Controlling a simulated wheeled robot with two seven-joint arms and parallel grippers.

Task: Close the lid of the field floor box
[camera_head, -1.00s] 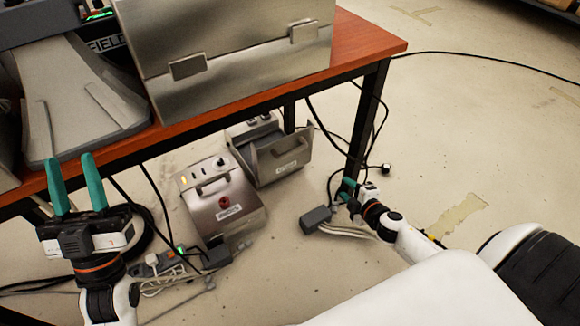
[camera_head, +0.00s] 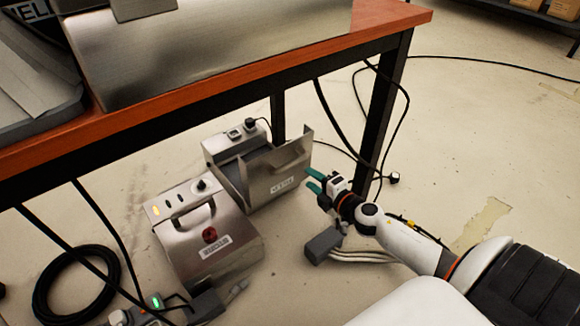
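The field floor box (camera_head: 226,143) is a metal box on the floor under the table. Its lid (camera_head: 283,165) stands raised on the near right side and carries a white label. My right gripper (camera_head: 313,181) has two teal fingers, with a gap between them. It is just right of the lid, pointing left toward its right edge, and looks empty. I cannot tell whether a fingertip touches the lid. My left gripper is out of view.
A second metal box (camera_head: 207,246) with a handle and red knob stands left of the field box. The wooden table (camera_head: 262,69) overhangs both. A table leg (camera_head: 383,112), loose cables and a grey connector block (camera_head: 323,246) are near my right arm.

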